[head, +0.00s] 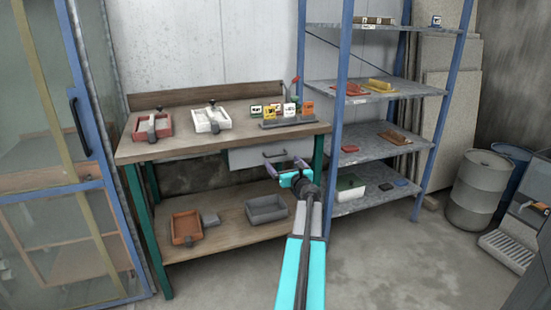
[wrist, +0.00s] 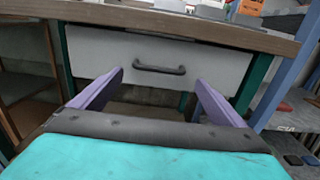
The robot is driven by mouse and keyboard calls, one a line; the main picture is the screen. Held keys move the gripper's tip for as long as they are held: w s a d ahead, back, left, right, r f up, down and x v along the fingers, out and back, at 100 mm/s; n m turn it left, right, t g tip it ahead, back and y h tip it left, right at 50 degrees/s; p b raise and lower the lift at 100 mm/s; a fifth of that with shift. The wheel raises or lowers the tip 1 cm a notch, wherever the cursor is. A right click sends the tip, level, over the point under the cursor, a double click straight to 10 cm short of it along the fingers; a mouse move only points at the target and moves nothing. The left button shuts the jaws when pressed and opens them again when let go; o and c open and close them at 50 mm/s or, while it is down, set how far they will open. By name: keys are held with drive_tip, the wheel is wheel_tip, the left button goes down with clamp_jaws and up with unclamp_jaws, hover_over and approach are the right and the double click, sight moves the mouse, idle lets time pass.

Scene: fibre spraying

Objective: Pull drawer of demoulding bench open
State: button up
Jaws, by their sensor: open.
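The demoulding bench (head: 200,137) has a wooden top, green legs and a lower shelf. Its pale grey drawer (head: 243,156) hangs under the right part of the top and looks closed. The drawer's dark bar handle (head: 275,154) faces me; in the wrist view the handle (wrist: 159,69) lies ahead, in line with the gap between my fingers. My gripper (head: 286,170) is open and empty, in front of the drawer and apart from the handle. In the wrist view its two purple fingers (wrist: 158,78) are spread wide on either side.
Moulds (head: 210,119) and a rack of small labelled cards (head: 285,113) stand on the bench top. Trays (head: 267,209) lie on the lower shelf. A blue-framed metal shelf unit (head: 340,125) stands close at the right. The floor in front is clear.

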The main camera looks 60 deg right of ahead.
drive_tip(key=shift+x, duration=3.8)
drive_tip(key=shift+c, duration=0.4)
